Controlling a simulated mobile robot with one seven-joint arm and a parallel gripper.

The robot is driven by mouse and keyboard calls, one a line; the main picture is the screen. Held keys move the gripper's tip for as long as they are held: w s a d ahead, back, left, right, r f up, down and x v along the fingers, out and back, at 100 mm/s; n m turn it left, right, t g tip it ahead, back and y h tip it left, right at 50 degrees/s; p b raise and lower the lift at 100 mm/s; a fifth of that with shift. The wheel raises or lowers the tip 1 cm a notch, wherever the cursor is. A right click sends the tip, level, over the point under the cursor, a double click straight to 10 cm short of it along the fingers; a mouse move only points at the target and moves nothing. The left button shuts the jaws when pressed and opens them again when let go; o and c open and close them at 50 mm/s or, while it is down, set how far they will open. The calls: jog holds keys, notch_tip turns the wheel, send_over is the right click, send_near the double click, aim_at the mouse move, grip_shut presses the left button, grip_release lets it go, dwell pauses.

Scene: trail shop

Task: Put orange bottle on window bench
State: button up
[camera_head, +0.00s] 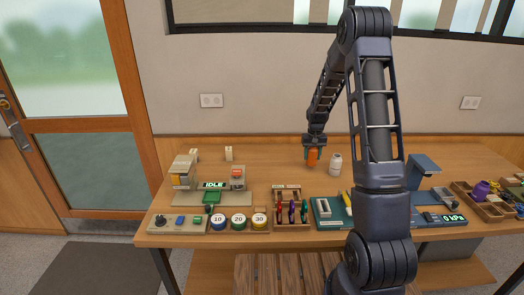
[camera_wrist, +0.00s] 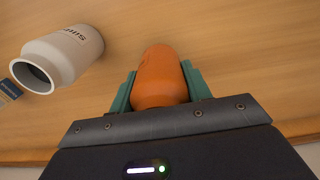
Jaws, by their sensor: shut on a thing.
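The orange bottle (camera_head: 312,157) is between the jaws of my gripper (camera_head: 313,152), over the back middle of the wooden bench (camera_head: 270,153). In the wrist view the orange bottle (camera_wrist: 162,78) sits between the two green fingers of my gripper (camera_wrist: 160,88), which press on its sides. I cannot tell whether its base touches the wood. Which surface is the window bench is not marked; this wooden bench stands below the window (camera_head: 270,14).
A white bottle (camera_head: 335,164) stands just right of the orange one. Bare wood lies left of my gripper.

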jog(key=s+a+r+n, duration=0.1)
jog(key=s+a+r, duration=0.7)
jog(key=a, duration=0.4)
jog(key=s+a+r+n, duration=0.1)
jog(key=s+a+r, duration=0.6)
jog(key=a+r, duration=0.3)
jog(key=f, duration=0.7)
jog(key=a+f, duration=0.1)
jog(key=f, duration=1.2)
jog(key=shift+w+a+f, duration=0.2)
jog(key=shift+w+f, duration=0.05)
jog(key=shift+f, duration=0.05)
jog(key=shift+f, duration=0.1)
jog(key=o, duration=1.1)
